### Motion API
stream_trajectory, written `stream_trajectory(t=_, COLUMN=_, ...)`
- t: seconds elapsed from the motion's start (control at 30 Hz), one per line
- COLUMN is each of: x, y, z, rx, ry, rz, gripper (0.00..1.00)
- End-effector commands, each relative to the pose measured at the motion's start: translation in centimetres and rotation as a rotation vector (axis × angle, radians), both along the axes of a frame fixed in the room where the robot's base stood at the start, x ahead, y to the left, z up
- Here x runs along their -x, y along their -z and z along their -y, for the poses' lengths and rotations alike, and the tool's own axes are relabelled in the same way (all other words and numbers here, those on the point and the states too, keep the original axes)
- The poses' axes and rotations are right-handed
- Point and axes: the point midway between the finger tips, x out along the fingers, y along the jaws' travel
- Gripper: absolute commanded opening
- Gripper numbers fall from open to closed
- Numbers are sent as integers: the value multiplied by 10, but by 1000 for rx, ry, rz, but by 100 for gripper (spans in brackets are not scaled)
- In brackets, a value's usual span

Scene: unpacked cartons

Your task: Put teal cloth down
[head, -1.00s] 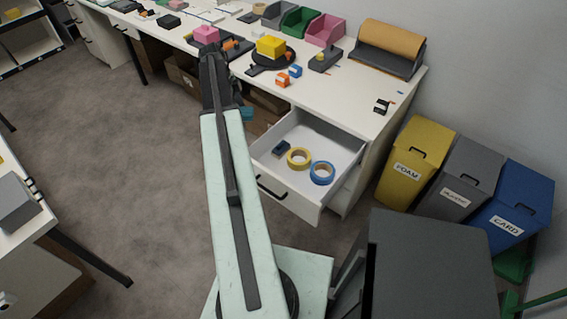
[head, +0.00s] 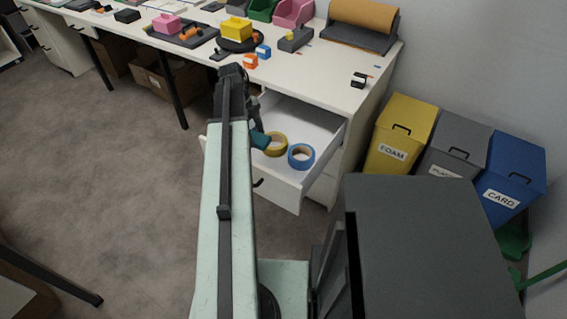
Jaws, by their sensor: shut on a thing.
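The teal cloth (head: 261,140) hangs below my gripper (head: 256,123), just right of my arm in the head view. My gripper is shut on the cloth, and its fingertips are small and partly hidden by my arm. The cloth shows over the left part of an open white drawer (head: 288,196). I cannot tell whether it touches the drawer or the things in it.
A yellow tape roll (head: 275,145) and a blue tape roll (head: 301,157) lie in the drawer. The white workbench (head: 325,82) above holds several objects. Yellow, grey and blue bins stand at the right. Open carpet (head: 110,170) lies to the left.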

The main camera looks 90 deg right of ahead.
Motion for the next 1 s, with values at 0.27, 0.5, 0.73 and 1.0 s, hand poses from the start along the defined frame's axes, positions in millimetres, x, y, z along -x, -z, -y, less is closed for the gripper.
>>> stream_trajectory(t=0.27, x=32, y=30, z=-17, rx=-2, ry=113, rz=-2, gripper=26)
stream_trajectory(t=0.5, x=31, y=59, z=-16, rx=-1, ry=112, rz=-3, gripper=26)
stream_trajectory(t=0.73, x=31, y=96, z=-16, rx=-2, ry=111, rz=-3, gripper=26)
stream_trajectory(t=1.0, x=32, y=117, z=-16, rx=-1, ry=112, rz=-3, gripper=26)
